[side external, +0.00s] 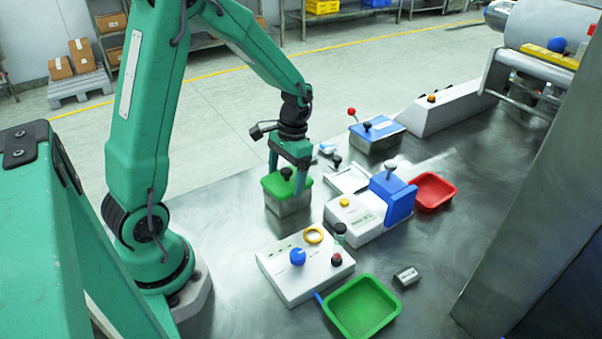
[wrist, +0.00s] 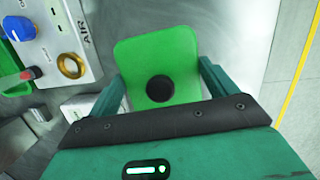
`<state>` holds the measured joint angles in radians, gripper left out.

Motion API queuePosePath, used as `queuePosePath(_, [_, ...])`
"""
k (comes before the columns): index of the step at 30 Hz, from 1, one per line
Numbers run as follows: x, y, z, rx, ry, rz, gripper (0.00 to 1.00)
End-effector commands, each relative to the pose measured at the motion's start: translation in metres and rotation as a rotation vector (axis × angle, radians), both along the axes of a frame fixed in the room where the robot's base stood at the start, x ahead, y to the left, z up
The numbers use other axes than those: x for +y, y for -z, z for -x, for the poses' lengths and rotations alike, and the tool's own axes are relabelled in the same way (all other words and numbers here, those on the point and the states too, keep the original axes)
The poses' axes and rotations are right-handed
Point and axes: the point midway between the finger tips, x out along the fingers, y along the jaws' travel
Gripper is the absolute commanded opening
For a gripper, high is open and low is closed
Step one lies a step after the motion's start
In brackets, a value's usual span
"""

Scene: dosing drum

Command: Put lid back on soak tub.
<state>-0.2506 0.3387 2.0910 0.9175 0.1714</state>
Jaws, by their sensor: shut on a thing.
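A green lid (side external: 273,184) with a black knob is at the top of a metal tub (side external: 289,208) on the bench, left of centre in the side view. I cannot tell whether it rests fully on the rim or sits slightly above it. My gripper (side external: 289,166) points down over the tub. Its fingers are at opposite sides of the lid, with the knob between them, and it is shut on the lid. In the wrist view the green lid (wrist: 135,58) fills the space between the fingers of my gripper (wrist: 165,78) and hides the tub's opening.
A white panel (side external: 300,277) with a blue knob and yellow ring stands in front. A white device (side external: 352,222) with a blue block is to the right. Bare bench lies left of the tub.

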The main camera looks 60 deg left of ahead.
Motion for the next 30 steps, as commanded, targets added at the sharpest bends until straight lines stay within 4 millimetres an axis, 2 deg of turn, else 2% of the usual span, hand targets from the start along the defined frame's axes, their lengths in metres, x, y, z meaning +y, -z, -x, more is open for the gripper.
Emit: queuePosePath(30, [0.0,0.0051,0.0001,0.0,0.0,0.0,0.63])
